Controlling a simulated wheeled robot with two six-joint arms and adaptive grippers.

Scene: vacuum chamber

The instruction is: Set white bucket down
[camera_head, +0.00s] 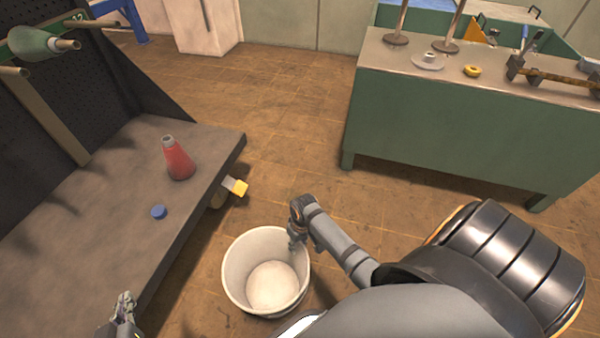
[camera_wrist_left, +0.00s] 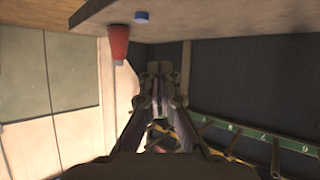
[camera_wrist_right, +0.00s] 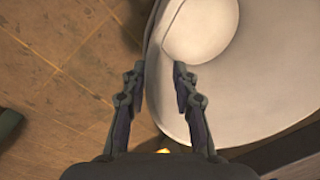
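The white bucket (camera_head: 236,270) is upright and empty, beside the dark workbench in the head view. Its inside also shows in the right wrist view (camera_wrist_right: 245,100). My right gripper (camera_head: 293,243) is at the bucket's right rim. I cannot tell whether the bucket's base touches the floor. My left gripper (camera_head: 124,300) is by the workbench's near edge. In the left wrist view its fingertips (camera_wrist_left: 159,75) are close together with nothing seen held.
The dark workbench (camera_head: 90,235) holds a red cone-shaped bottle (camera_head: 178,160) and a blue cap (camera_head: 158,212). A yellow-ended part (camera_head: 238,187) sticks out from its side near the bucket. A green cabinet (camera_head: 440,125) stands at back right. Tiled floor (camera_head: 290,140) between is clear.

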